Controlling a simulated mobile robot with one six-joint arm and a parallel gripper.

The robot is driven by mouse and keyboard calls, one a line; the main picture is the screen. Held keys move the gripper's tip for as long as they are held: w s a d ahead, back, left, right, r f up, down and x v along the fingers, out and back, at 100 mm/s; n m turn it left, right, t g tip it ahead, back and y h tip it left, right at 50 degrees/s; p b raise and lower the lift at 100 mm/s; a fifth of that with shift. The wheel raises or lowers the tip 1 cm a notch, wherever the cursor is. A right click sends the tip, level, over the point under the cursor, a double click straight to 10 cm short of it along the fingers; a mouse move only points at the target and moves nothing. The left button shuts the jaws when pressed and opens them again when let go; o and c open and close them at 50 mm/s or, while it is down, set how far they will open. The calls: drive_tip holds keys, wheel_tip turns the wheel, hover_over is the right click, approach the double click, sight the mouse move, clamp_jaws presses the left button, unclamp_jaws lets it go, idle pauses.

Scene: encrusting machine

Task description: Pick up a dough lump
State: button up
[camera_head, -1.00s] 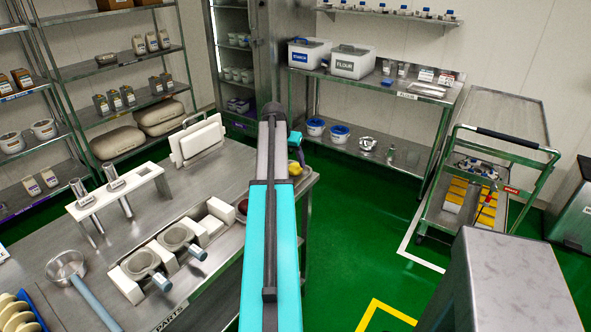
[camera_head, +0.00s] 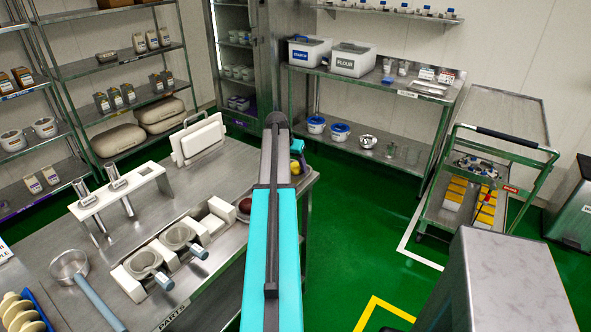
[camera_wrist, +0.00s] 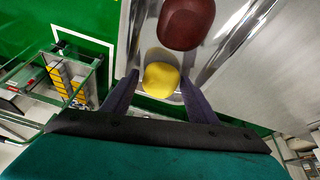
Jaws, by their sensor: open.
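A yellow dough lump (camera_wrist: 160,80) lies on a metal tray (camera_wrist: 136,28) in the wrist view. A dark red lump (camera_wrist: 186,22) lies beside it on the same tray. My gripper (camera_wrist: 160,88) is open, with its two dark fingers on either side of the yellow lump. I cannot tell whether the fingers touch it. In the head view my arm hides most of the tray.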

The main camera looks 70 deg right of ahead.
sight(294, 165)
drive_tip(key=c, duration=0.8)
drive_tip(key=shift+r, duration=0.2)
drive_tip(key=shift+c, duration=0.2)
drive_tip(key=shift+r+b, duration=0.75)
drive_tip(key=shift+r, duration=0.75)
drive_tip(key=s+a+b, duration=0.1)
drive_tip(key=s+a, duration=0.2)
drive_tip(key=a, duration=0.4)
drive_tip(key=s+a+r+b, duration=0.1)
drive_tip(key=s+a+b, duration=0.1)
drive_tip(key=a, duration=0.5)
drive_tip(key=shift+s+a+r, duration=0.3)
drive_tip(key=shift+s+a, duration=0.05)
drive_tip(key=shift+s, duration=0.3)
